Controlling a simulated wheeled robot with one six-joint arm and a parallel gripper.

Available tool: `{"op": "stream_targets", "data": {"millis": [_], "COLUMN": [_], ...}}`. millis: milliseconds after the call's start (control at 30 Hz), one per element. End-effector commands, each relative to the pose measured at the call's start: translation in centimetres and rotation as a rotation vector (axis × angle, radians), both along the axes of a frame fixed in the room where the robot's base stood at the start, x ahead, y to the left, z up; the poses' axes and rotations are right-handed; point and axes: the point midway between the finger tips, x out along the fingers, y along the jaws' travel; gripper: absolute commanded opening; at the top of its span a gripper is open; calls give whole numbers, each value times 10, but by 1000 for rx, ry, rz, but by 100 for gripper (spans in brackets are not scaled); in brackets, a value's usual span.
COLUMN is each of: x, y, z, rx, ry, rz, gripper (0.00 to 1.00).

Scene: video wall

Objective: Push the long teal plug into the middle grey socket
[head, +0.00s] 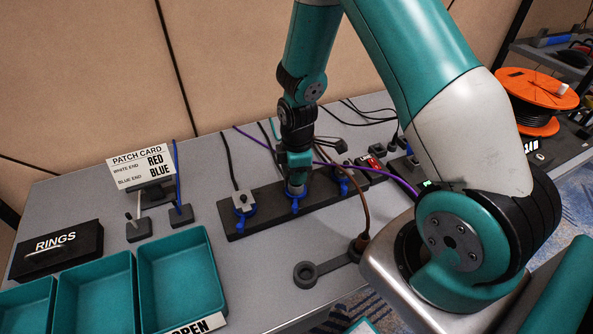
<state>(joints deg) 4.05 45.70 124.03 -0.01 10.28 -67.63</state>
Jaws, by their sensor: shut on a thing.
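My gripper (296,174) points down over the middle position of a dark socket strip (268,219). It is shut on the long teal plug, which is mostly hidden by the fingers. A teal cord (273,128) runs up behind the wrist. The lower end of the gripper and plug is at the middle socket, whose blue collar (294,206) shows just below. Whether the plug is inside the socket or only touching it, I cannot tell. The socket's opening is hidden.
A grey plug with a black cord (240,199) stands in the left socket. A blue collar (342,188) marks the right one. Purple and brown cords (361,190) pass close on the right. Teal bins (180,275) and a patch card (142,166) stand left. The front table is partly clear.

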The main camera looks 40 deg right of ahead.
Motion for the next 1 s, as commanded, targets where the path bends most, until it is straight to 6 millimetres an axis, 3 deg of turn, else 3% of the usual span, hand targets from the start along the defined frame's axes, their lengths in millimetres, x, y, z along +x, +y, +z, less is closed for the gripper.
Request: {"op": "stream_targets", "data": {"millis": [1000], "x": [0], "y": [0], "z": [-10], "rx": [0], "ry": [0], "rz": [0], "gripper": [5]}}
